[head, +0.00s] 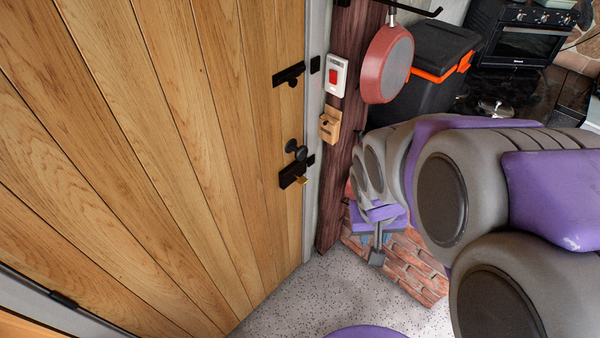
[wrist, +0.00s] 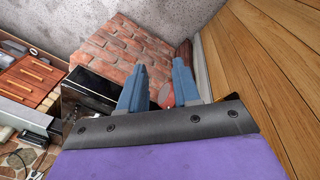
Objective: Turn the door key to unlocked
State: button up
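The brass key (head: 301,180) sticks out of a black lock plate (head: 291,172) low on the right edge of the wooden door (head: 150,140). A dark round knob (head: 296,150) is just above it. Which way the key is turned is too small to tell. My gripper (head: 377,257) is to the right of the key and lower in the head view, apart from it. In the wrist view, my gripper's two blue-grey fingers (wrist: 160,68) stand apart with nothing held. The door (wrist: 270,70) shows at the right there, but I cannot make out the key.
The brick plinth (head: 412,272) lies below my arm and also shows in the wrist view (wrist: 125,50). A black bolt (head: 289,75) is higher on the door. A red-switch box (head: 336,76), a wooden holder (head: 330,124) and a hanging pan (head: 387,65) are beside the frame.

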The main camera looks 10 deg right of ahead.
jog(key=w+d+f+m+t+y+b, duration=0.1)
jog(key=w+d+f+t, duration=0.35)
jog(key=w, duration=0.75)
jog(key=w+d+f+m+t, duration=0.15)
jog(key=w+d+f, duration=0.35)
jog(key=w+f, duration=0.5)
jog(key=m+t+y+b, duration=0.2)
jog(key=m+t+y, duration=0.5)
jog(key=y, duration=0.5)
send_near(302, 180)
jog(key=shift+n+t, duration=0.4)
jog(key=shift+n, duration=0.05)
jog(key=b+x, duration=0.1)
jog(key=x, duration=0.2)
jog(key=b+x, duration=0.1)
jog(key=x, duration=0.2)
jog(key=f+b+x, duration=0.1)
jog(key=x, duration=0.3)
jog(key=shift+c, duration=0.4)
jog(key=shift+s, duration=0.1)
grip_shut()
